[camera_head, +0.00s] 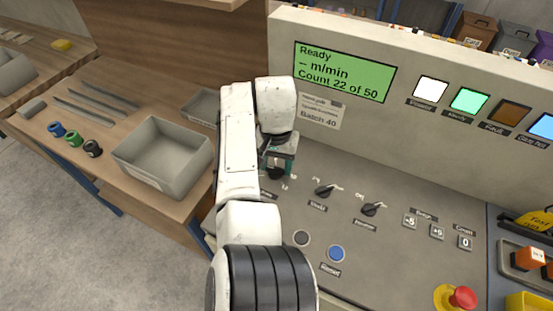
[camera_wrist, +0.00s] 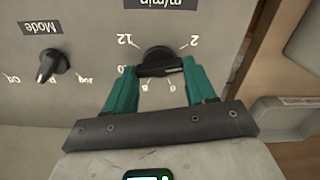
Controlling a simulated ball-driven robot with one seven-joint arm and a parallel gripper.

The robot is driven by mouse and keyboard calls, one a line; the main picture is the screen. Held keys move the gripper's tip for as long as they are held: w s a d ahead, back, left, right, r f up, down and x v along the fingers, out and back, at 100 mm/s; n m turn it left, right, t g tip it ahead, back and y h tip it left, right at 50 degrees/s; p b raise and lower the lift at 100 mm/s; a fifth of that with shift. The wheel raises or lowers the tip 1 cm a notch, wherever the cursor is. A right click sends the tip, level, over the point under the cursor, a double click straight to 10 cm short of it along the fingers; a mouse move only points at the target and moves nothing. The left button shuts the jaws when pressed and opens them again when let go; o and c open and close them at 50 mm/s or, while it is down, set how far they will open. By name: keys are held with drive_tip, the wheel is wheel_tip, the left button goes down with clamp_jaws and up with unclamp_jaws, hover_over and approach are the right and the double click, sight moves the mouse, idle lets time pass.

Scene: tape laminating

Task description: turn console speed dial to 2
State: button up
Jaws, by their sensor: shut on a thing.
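The console speed dial (camera_wrist: 158,56) is a black round knob, seen upside down in the wrist view under an "m/min" label. Printed numbers ring it, with 2 and 12 on its far side and 6 and 8 on the near side. My gripper (camera_wrist: 160,70) has teal fingers shut on the knob, one on each side. Which number the knob points at is hard to tell. In the head view my gripper (camera_head: 280,160) is at the console's left part, and it and my arm hide most of the dial and its scale.
The console (camera_head: 385,245) also carries two black selector knobs (camera_head: 324,190) (camera_head: 369,209), a blue button (camera_head: 336,253) and a red stop button (camera_head: 462,298). The Mode knob (camera_wrist: 47,66) is beside the dial. The green screen (camera_head: 344,72) reads "Ready, -- m/min, Count 22 of 50". A grey bin (camera_head: 163,183) stands left.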

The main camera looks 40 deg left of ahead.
drive_tip(key=shift+a+r+n+p, duration=0.1)
drive_tip(key=shift+n+p, duration=0.4)
drive_tip(key=shift+n, duration=1.8)
drive_tip(key=o, duration=1)
drive_tip(key=shift+o, duration=0.2)
wheel_tip(320, 180, up, 11)
drive_tip(key=shift+b, duration=0.3)
drive_tip(key=shift+s+f, duration=0.1)
drive_tip(key=shift+f, duration=0.1)
